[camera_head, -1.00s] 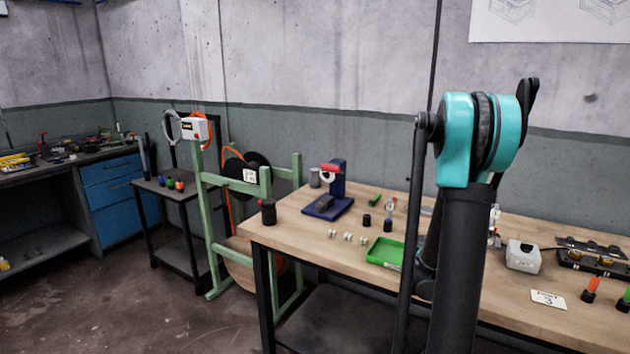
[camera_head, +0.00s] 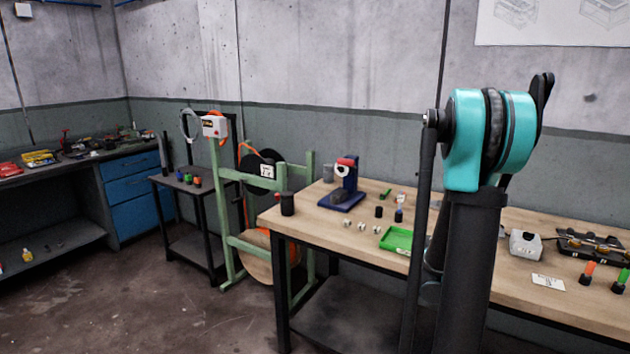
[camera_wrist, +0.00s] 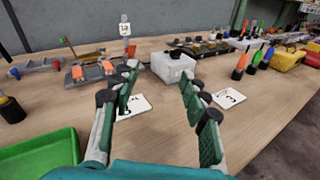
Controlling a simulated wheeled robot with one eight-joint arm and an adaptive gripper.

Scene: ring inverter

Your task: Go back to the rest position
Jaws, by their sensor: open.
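My gripper (camera_wrist: 162,100) shows in the wrist view with its two green-padded fingers spread apart and nothing between them. It hangs above the wooden workbench (camera_head: 517,291). Beyond the fingertips stands a white box (camera_wrist: 173,66), which the head view also shows on the right (camera_head: 526,244). In the head view my teal and black arm stands in front of the bench, and the gripper itself is hidden there.
A green tray (camera_wrist: 40,155) lies at the wrist view's lower left. Number cards (camera_wrist: 229,97), orange-topped tools (camera_wrist: 240,66) and an orange-grey fixture (camera_wrist: 92,72) occupy the bench. A blue press (camera_head: 343,190) stands at its far left. Floor (camera_head: 150,300) left of the bench is clear.

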